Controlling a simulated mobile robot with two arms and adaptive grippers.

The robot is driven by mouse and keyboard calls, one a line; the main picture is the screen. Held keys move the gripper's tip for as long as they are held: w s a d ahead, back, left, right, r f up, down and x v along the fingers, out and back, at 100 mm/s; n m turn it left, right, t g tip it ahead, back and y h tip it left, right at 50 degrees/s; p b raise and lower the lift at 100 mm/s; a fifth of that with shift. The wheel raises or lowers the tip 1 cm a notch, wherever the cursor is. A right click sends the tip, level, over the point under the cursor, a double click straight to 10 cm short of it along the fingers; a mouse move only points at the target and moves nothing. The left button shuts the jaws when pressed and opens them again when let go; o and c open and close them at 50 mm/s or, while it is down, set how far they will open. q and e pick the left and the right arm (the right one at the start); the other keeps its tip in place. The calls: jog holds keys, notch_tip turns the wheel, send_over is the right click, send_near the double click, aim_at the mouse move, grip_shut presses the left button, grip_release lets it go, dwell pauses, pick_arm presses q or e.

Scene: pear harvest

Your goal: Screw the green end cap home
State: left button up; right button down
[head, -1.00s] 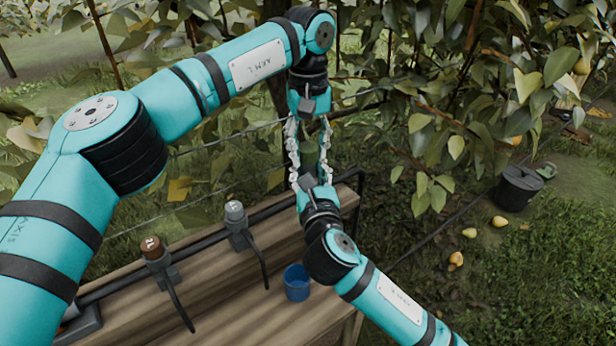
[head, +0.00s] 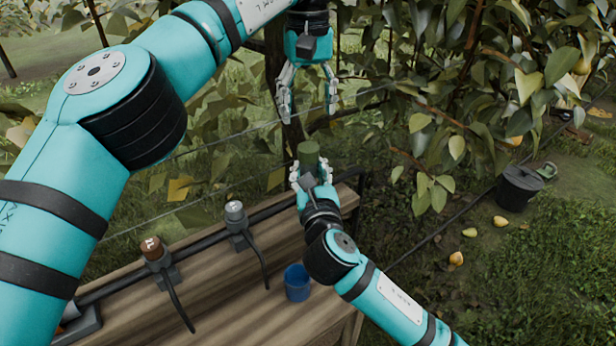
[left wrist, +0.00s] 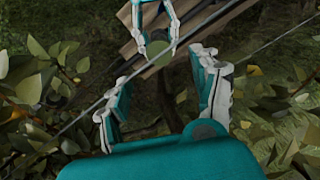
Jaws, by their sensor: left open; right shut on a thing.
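A green cylinder (head: 308,153), which looks like the green end cap, stands upright in my right gripper (head: 310,174), its round top showing above the fingers. My right gripper is shut on it, over the back of the bench. Its lower part is hidden, so I cannot tell what it sits on. My left gripper (head: 309,112) is open and empty straight above it, pointing down, with a clear gap between. In the left wrist view, the green round top (left wrist: 158,49) lies beyond my spread left fingers (left wrist: 163,108), with the right gripper's fingers around it.
A wooden bench (head: 215,310) carries a rail with a brown-topped fitting (head: 152,249), a grey-topped fitting (head: 234,212) and a blue cup (head: 297,283). Wires and leafy branches (head: 440,130) stand close behind and to the right. A black bucket (head: 518,188) and several pears are on the grass.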

pick_arm(q)
jog(key=shift+r, duration=1.4)
pick_arm(e)
jog(key=shift+s+f, duration=0.15)
jog(key=shift+f, duration=0.15)
jog(key=c, duration=1.4)
grip_release()
jog(key=o, duration=0.5)
jog(key=shift+r, duration=0.2)
jog(key=shift+c, duration=0.2)
jog(key=s+d, duration=0.2)
jog(key=s, duration=0.9)
jog(key=shift+s, duration=0.4)
